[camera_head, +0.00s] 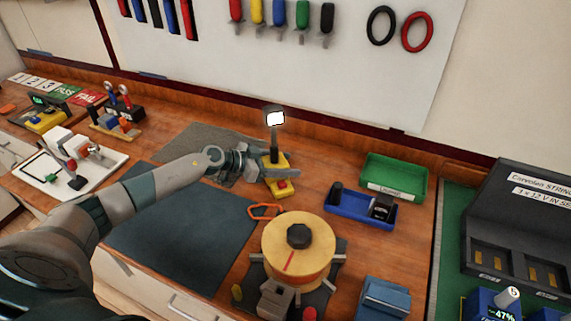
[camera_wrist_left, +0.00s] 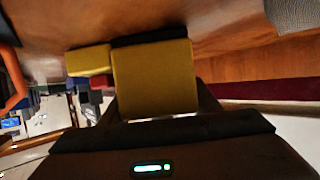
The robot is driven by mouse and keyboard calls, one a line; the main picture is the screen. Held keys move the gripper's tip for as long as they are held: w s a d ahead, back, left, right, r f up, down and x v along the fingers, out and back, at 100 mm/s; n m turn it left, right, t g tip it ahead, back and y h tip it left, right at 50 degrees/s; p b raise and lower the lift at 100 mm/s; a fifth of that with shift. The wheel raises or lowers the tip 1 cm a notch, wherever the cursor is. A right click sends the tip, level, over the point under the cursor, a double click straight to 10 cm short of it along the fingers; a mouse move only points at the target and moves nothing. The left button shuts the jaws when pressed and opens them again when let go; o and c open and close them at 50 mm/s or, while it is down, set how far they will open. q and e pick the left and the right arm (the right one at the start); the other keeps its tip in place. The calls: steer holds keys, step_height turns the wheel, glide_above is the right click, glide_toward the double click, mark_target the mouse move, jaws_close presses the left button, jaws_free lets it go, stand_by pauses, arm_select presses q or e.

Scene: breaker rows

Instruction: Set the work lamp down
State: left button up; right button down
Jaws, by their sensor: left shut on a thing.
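The work lamp (camera_head: 274,145) stands about upright near the middle of the head view, with a lit white head, a dark post and a yellow base with a red part. My left gripper (camera_head: 282,171) reaches in from the left and is shut on the lamp around its lower part. In the left wrist view the lamp's yellow body (camera_wrist_left: 155,80) is close in front of the gripper. The gripper hides part of the base, so I cannot tell whether it touches the bench. My right gripper is not in view.
A grey mat (camera_head: 205,142) and a dark blue mat (camera_head: 180,225) lie on the wooden bench. A round yellow drum (camera_head: 296,262), orange clip (camera_head: 264,211), blue tray (camera_head: 352,209) and green bin (camera_head: 394,178) are nearby. Bare wood (camera_head: 328,172) shows right of the lamp.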

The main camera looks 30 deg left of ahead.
mark_target(265, 163)
arm_select(q)
steer(key=o, duration=1.5)
steer(key=shift+c, duration=0.2)
steer(key=b+v, duration=0.2)
steer(key=v, duration=0.8)
steer(key=shift+s+a, duration=0.25)
steer(key=shift+s+a+r+b, duration=0.35)
steer(key=shift+s+r+b, duration=0.05)
steer(key=shift+s+r, duration=0.05)
steer(key=shift+s+f, duration=0.1)
